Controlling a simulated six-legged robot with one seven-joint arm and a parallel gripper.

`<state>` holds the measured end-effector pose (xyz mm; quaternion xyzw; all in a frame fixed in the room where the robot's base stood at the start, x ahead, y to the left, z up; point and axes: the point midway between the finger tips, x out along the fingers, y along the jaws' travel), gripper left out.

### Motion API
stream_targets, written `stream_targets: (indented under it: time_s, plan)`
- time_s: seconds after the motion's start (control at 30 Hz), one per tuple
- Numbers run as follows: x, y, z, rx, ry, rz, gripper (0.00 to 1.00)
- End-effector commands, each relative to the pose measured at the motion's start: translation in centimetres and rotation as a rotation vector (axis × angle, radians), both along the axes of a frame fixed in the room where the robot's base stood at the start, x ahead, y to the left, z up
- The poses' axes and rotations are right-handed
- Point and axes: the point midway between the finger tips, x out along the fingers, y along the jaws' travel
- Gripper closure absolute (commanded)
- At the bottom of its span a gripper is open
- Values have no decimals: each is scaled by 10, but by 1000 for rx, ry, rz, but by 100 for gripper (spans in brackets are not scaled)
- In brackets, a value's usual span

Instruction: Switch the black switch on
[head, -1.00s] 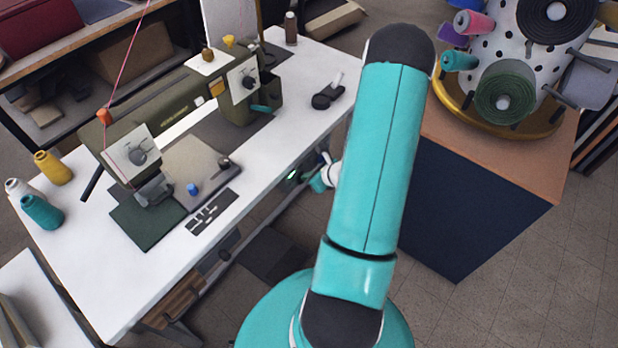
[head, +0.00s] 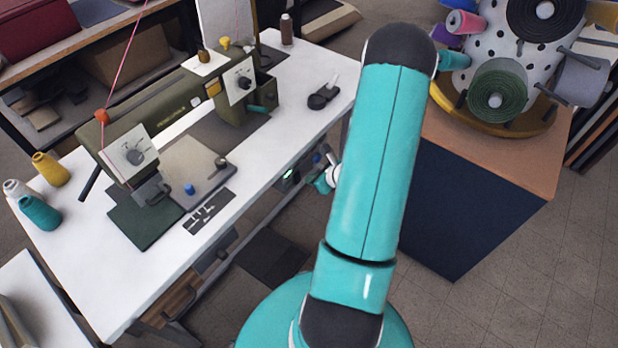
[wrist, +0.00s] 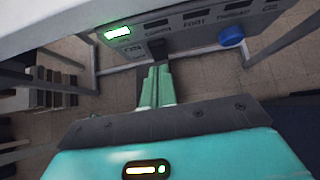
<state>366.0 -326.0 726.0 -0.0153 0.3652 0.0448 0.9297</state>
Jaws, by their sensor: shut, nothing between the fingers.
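A grey control box (wrist: 185,40) hangs under the white table edge in the wrist view. Its face has a lit green window (wrist: 118,32), several small dark rectangles with labels, and a blue knob (wrist: 232,36). A small dark part marked like "ON" (wrist: 133,49) sits below the green window; I cannot tell for certain whether it is the black switch or how it is set. My gripper (wrist: 160,70) is shut and empty, its teal fingers pointing at the box's lower edge. Contact is unclear. In the head view, my gripper (head: 325,180) is beside the box under the table.
The white table (head: 110,290) carries a green sewing machine (head: 165,108), thread spools and a small black device with a lever (head: 322,95). A dark blue cabinet (head: 440,215) with fabric rolls stands to the right. Table legs flank the box.

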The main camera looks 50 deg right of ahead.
Motion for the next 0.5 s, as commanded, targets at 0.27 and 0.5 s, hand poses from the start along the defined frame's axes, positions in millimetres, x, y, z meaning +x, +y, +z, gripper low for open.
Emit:
stream_targets:
  time_s: [0.27,0.5]
  plan:
    - [-20,-7,25,-4,0,2,100]
    - [-46,-11,60,-4,0,3,100]
